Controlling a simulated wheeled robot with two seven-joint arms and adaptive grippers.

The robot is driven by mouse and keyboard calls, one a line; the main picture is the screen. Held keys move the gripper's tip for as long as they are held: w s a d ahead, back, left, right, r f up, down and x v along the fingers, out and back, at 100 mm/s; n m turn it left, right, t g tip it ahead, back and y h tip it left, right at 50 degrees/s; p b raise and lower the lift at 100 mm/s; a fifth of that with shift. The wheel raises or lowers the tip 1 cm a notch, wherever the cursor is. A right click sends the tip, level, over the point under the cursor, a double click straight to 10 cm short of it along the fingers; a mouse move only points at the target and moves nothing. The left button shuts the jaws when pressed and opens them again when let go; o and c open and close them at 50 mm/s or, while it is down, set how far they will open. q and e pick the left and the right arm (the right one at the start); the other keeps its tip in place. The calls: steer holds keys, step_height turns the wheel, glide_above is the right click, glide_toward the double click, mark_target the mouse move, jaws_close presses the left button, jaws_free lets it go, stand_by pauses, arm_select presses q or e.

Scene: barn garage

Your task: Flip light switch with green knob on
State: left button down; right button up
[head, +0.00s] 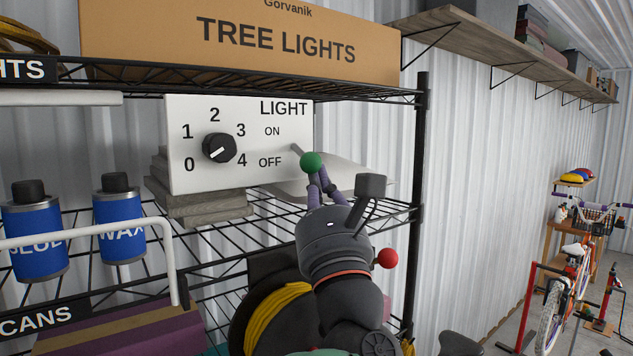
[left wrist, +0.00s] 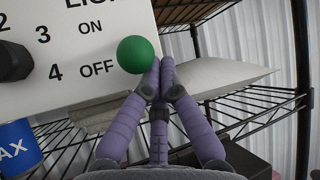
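The green knob (head: 311,162) sits on a short grey lever at the right edge of a white panel (head: 200,178), level with the OFF label and below ON. It also shows in the left wrist view (left wrist: 137,54). My left gripper (head: 318,184) has its purple fingers just below the knob in the head view. In the left wrist view, the fingertips (left wrist: 161,68) are together, with nothing visible between them, close beside the knob's lower right. I cannot tell whether they touch it. My right gripper is not in view.
A black dial (head: 219,148) is on the panel. The wire shelf (head: 275,221) holds blue cans (head: 35,240), with a TREE LIGHTS box (head: 240,40) above. A red ball (head: 387,258) shows beside my arm. A black shelf post (head: 415,190) stands to the right.

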arm_select(q)
steer(key=shift+r+g, duration=0.1)
steer(key=shift+g, duration=0.2)
steer(key=r+n+g+p, duration=0.1)
steer(key=g, duration=0.1)
steer(key=s+d+r+n+g+p, duration=0.1)
steer(key=g+p, duration=0.1)
steer(key=g, duration=0.1)
steer(key=r+n+g+p, duration=0.1)
steer(key=n+g, duration=0.1)
steer(key=shift+s+d+r+p, duration=0.1)
steer(key=shift+s+d+p, duration=0.05)
steer(key=shift+s+p, duration=0.2)
steer(key=v, duration=1.2)
steer(key=shift+r, duration=0.25)
